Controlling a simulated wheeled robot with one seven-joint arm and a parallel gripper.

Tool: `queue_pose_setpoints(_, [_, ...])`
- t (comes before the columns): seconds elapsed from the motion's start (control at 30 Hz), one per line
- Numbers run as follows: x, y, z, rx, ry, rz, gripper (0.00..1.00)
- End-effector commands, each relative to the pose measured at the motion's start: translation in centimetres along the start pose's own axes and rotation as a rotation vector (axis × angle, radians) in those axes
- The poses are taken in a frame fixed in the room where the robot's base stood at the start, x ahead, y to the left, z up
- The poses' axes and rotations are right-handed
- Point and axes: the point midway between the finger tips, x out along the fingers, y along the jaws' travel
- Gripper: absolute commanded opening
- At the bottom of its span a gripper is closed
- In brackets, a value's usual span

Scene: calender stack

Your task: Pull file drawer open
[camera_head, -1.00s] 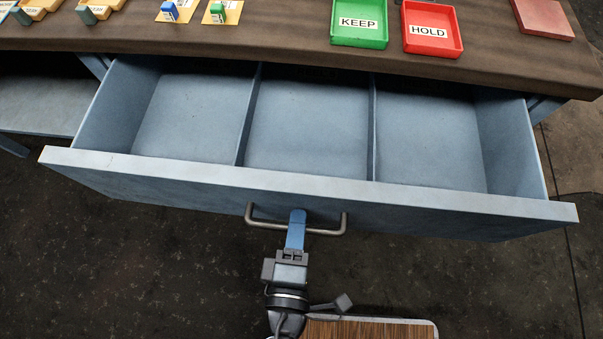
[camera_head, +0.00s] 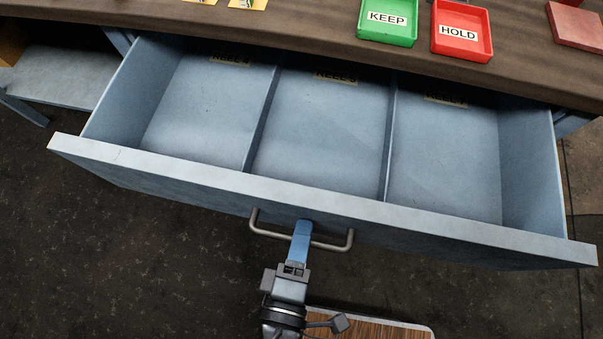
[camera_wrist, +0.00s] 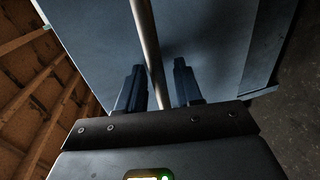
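The blue-grey file drawer (camera_head: 110,148) stands far out from under the table in the head view. Its inside is empty, with three compartments and a label at the back of each. The grey bar handle (camera_head: 340,245) is on its front. My gripper (camera_head: 303,232) is at the middle of the handle. In the wrist view the handle bar (camera_wrist: 146,35) runs between the two dark fingers of my gripper (camera_wrist: 158,82).
The brown tabletop (camera_head: 290,30) above the drawer bears a green KEEP tray (camera_head: 388,35), a red HOLD tray (camera_head: 462,45) and a reddish block (camera_head: 577,25). An open shelf (camera_head: 75,80) lies left of the drawer.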

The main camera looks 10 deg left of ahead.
Motion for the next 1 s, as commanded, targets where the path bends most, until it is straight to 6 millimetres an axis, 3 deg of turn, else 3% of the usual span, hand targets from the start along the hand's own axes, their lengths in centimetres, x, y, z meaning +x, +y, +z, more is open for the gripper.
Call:
queue_pose_setpoints(0.23, [-1.1,-0.1,-0.1,0.0,0.003,-0.001,0.35])
queue_pose_setpoints(0.63, [-6.9,-0.1,0.0,0.0,0.001,-0.001,0.35])
queue_pose_setpoints(1.0, [-7.8,0.0,0.0,0.0,0.0,0.0,0.35])
